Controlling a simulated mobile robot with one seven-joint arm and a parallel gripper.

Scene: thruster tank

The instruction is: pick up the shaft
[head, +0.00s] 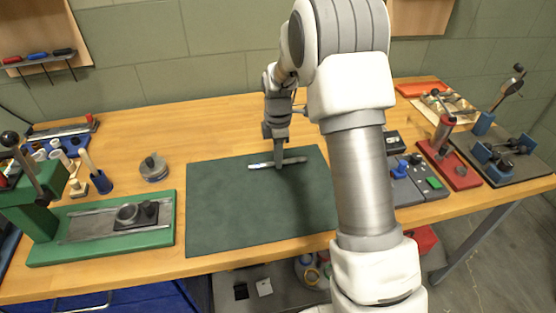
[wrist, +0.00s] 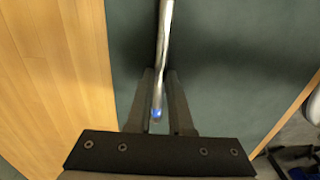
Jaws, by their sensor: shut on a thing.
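The shaft (head: 261,165) is a thin metallic rod at the green mat's back middle, lying roughly level across the picture; I cannot tell whether it touches the mat. My gripper (head: 278,161) points down over it, with the fingers across its middle part. In the wrist view the shaft (wrist: 164,35) runs from the top edge down between the two fingers of my gripper (wrist: 161,73). Its near end shows a blue spot. The fingers are shut on the shaft.
The green mat (head: 230,220) is otherwise clear. A green fixture (head: 60,250) stands at the left, with a round metal part (head: 153,168) behind it. A control box (head: 430,183), a red-based lever press (head: 455,175) and a dark plate with blue clamps (head: 500,160) stand at the right.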

